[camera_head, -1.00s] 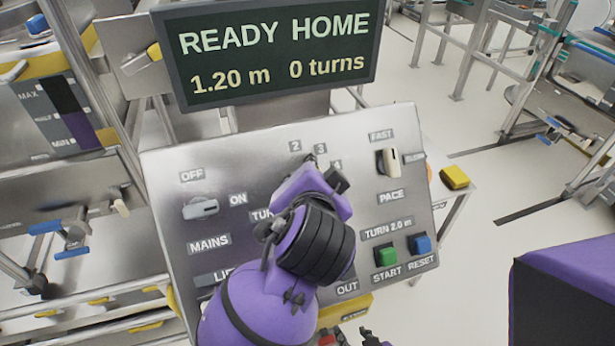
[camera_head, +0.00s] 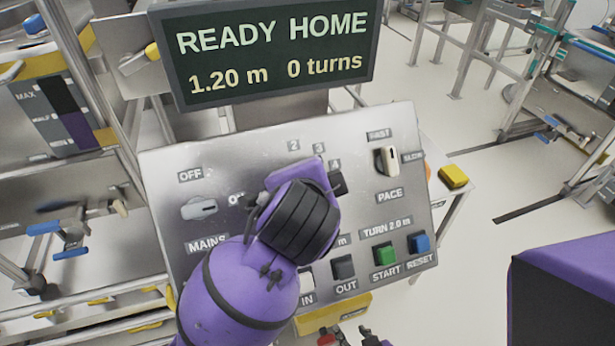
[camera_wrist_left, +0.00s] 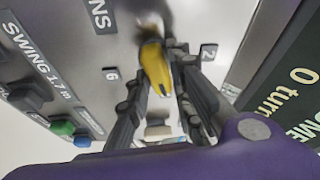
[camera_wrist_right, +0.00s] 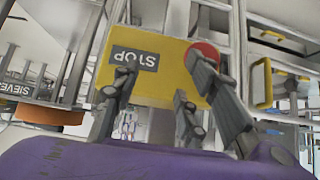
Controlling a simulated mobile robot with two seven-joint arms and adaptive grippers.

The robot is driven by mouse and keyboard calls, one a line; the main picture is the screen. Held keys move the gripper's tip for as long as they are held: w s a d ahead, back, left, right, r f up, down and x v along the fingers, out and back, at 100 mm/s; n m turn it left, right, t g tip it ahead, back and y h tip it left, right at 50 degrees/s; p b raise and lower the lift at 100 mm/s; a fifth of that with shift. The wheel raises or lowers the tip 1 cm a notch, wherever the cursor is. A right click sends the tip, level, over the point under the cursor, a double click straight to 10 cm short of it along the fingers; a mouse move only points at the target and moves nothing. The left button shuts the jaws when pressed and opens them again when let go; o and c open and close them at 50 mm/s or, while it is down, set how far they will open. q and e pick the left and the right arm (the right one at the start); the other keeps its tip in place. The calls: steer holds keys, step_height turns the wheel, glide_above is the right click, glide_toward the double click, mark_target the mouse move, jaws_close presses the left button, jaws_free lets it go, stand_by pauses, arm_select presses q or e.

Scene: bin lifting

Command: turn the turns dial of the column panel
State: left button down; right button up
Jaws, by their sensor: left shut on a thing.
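The column panel (camera_head: 225,160) is a tilted metal plate in the middle of the head view. My left gripper (camera_head: 312,175) is over its upper middle, and my purple wrist hides the turns dial there. In the left wrist view the dial's yellow grip (camera_wrist_left: 153,66) sits between the fingers of my left gripper (camera_wrist_left: 160,78), which is shut on it. Number labels 2 (camera_wrist_left: 208,52) and 6 (camera_wrist_left: 111,74) show around it. My right gripper (camera_wrist_right: 165,90) is open and empty, in front of a yellow STOP box (camera_wrist_right: 170,85) with a red button.
The display (camera_head: 275,50) reads READY HOME, 1.20 m, 0 turns. The panel also bears the mains switch (camera_head: 199,208), pace switch (camera_head: 386,160), green START button (camera_head: 385,253), blue RESET button (camera_head: 419,242) and dark OUT button (camera_head: 343,266).

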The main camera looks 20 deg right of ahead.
arm_select(q)
steer(key=shift+f, duration=0.4)
steer(key=c, duration=1.6)
jaws_free()
steer(key=shift+s, duration=0.1)
steer(key=shift+r, duration=0.1)
steer(key=v, duration=0.7)
steer(key=shift+r, duration=0.25)
steer(key=shift+s+f, duration=0.1)
steer(key=shift+s, duration=0.05)
